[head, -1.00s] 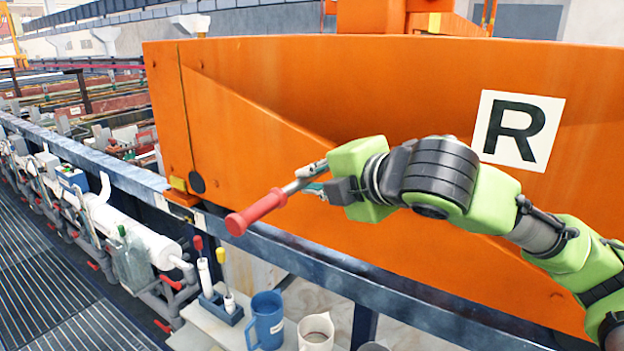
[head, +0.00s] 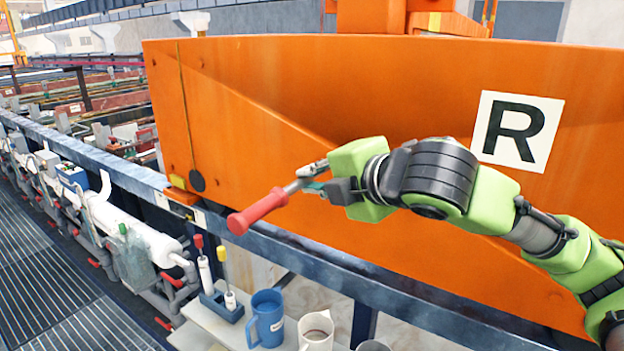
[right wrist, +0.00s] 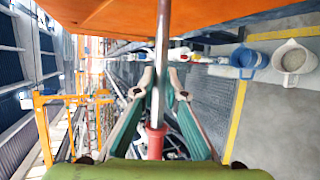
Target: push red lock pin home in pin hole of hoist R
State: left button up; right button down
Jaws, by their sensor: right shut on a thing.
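The red lock pin has a red grip (head: 258,212) and a bare metal shaft (head: 300,181). My right gripper (head: 318,184) is shut on it, in front of the orange hoist R (head: 420,90), which bears a white R plate. In the right wrist view the shaft (right wrist: 163,50) runs up between the green-lined fingers (right wrist: 160,97), with the red part (right wrist: 155,143) below. A dark round spot (head: 197,181) shows on the hoist's left part; I cannot tell whether it is the pin hole. My left gripper is out of view.
A blue steel rail (head: 330,265) runs below the hoist. Under it a shelf holds a blue mug (head: 265,318), a white mug (head: 316,330) and a small blue stand (head: 222,305) with handled tools. White pipes (head: 140,235) and a grated walkway (head: 60,290) lie at left.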

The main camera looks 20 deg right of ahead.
jog(key=shift+w+d+r+p, duration=0.1)
jog(key=shift+w+d+p, duration=0.3)
jog(key=shift+w+d, duration=0.6)
jog(key=shift+w+d+p, duration=0.4)
jog(key=shift+w+d, duration=0.3)
jog(key=shift+d, duration=0.55)
jog(key=shift+w+d+p, duration=0.6)
jog(key=shift+w+d, duration=0.35)
jog(key=shift+d, duration=0.25)
jog(key=shift+w+d+p, duration=1.05)
jog(key=shift+w+d, duration=0.1)
jog(key=shift+d, duration=0.3)
jog(key=shift+r, duration=0.15)
jog(key=c, duration=2)
grip_release()
